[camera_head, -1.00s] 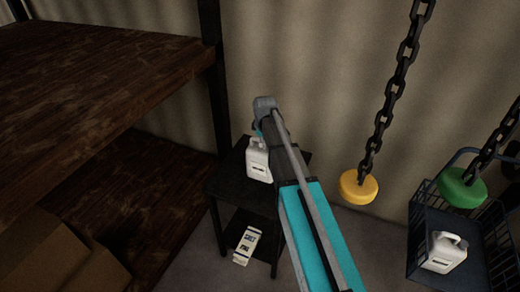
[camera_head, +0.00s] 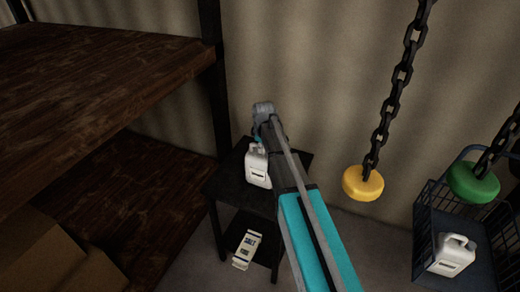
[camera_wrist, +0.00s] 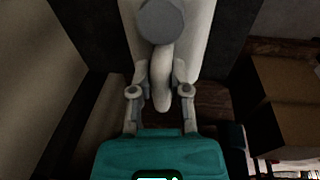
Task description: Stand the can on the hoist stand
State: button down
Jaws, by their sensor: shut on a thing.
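A white can (camera_head: 257,170) with a small dark label is at the top of a small black stand (camera_head: 226,184) in the head view. In the wrist view the can (camera_wrist: 198,45) shows from above, with a grey round cap and a handle. My gripper (camera_wrist: 161,90) is shut on the can's handle, with one finger on each side. The can looks upright. I cannot tell whether its base touches the stand's top. My arm hides part of the can and the stand's right side in the head view.
Wooden shelving (camera_head: 110,95) with cardboard boxes is at the left. A yellow disc (camera_head: 362,183) and a green disc (camera_head: 474,184) hang on chains at the right. Another white can (camera_head: 452,256) sits in a wire basket (camera_head: 427,215).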

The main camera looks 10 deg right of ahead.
jog(key=shift+f, duration=0.1)
jog(key=c, duration=0.6)
grip_release()
notch_tip(320, 180, up, 12)
jog(key=s+p, duration=0.2)
jog(key=p, duration=0.9)
jog(key=shift+p, duration=0.4)
jog(key=s+a+m+g, duration=0.1)
jog(key=s+m, duration=0.9)
jog(key=s, duration=1.4)
jog(key=shift+s+a+m+g, duration=0.25)
jog(key=shift+m+g, duration=0.15)
jog(key=shift+g, duration=0.1)
